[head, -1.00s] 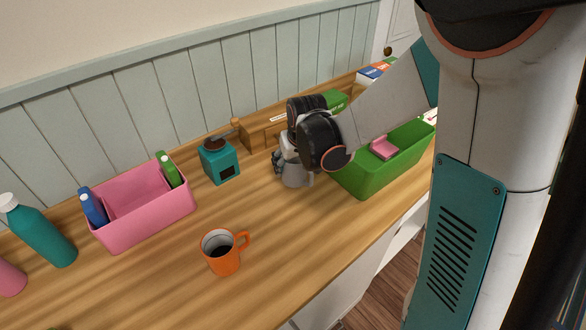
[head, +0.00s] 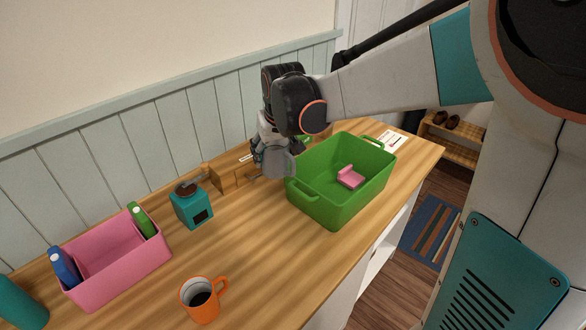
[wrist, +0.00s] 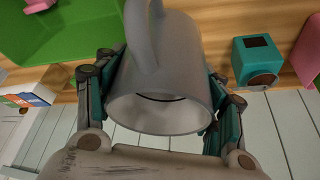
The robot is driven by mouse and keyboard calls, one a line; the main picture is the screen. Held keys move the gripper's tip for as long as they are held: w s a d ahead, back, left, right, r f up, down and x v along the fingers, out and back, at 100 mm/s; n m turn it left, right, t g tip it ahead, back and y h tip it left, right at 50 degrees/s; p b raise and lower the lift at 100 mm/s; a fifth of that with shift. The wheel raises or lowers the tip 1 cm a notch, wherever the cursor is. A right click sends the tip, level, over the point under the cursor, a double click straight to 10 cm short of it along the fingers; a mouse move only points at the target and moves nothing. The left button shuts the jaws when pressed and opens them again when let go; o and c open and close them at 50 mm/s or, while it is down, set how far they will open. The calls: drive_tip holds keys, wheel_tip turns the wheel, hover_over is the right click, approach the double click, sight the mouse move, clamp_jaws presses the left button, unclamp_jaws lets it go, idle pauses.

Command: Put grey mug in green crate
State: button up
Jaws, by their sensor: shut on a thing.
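My gripper (wrist: 160,100) is shut on the grey mug (wrist: 160,70), with a finger on each side of its body. In the head view the mug (head: 276,160) hangs below my gripper (head: 270,148), above the counter and just left of the green crate. The green crate (head: 335,213) stands on the counter with a pink block (head: 350,177) inside it. In the wrist view the crate (wrist: 65,30) shows at the upper left, apart from the mug.
An orange mug (head: 202,300) with dark contents stands near the counter's front. A pink bin (head: 120,272) with bottles and a teal grinder (head: 192,209) stand to the left. A wooden organiser (head: 228,178) is against the panelled wall.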

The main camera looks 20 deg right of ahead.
drive_tip(key=d+m+h+b, duration=0.1)
drive_tip(key=d+m+b, duration=0.25)
drive_tip(key=d, duration=1.45)
drive_tip(key=b, duration=0.6)
hover_over(325, 194)
drive_tip(key=s, duration=0.2)
drive_tip(key=shift+m+h, duration=0.3)
drive_tip(key=shift+m, duration=0.05)
drive_tip(key=f, duration=1.3)
drive_tip(key=a+f, duration=0.1)
drive_tip(key=f, duration=0.5)
drive_tip(key=shift+f, duration=0.2)
drive_tip(key=shift+f, duration=0.1)
drive_tip(key=o, duration=1.4)
drive_tip(key=p+v, duration=0.1)
drive_tip(key=v, duration=0.3)
drive_tip(key=p+v, duration=0.2)
drive_tip(key=v, duration=0.2)
drive_tip(key=p+v, duration=0.1)
drive_tip(key=v, duration=0.3)
drive_tip(key=shift+w+r, duration=0.2)
drive_tip(key=shift+w, duration=0.1)
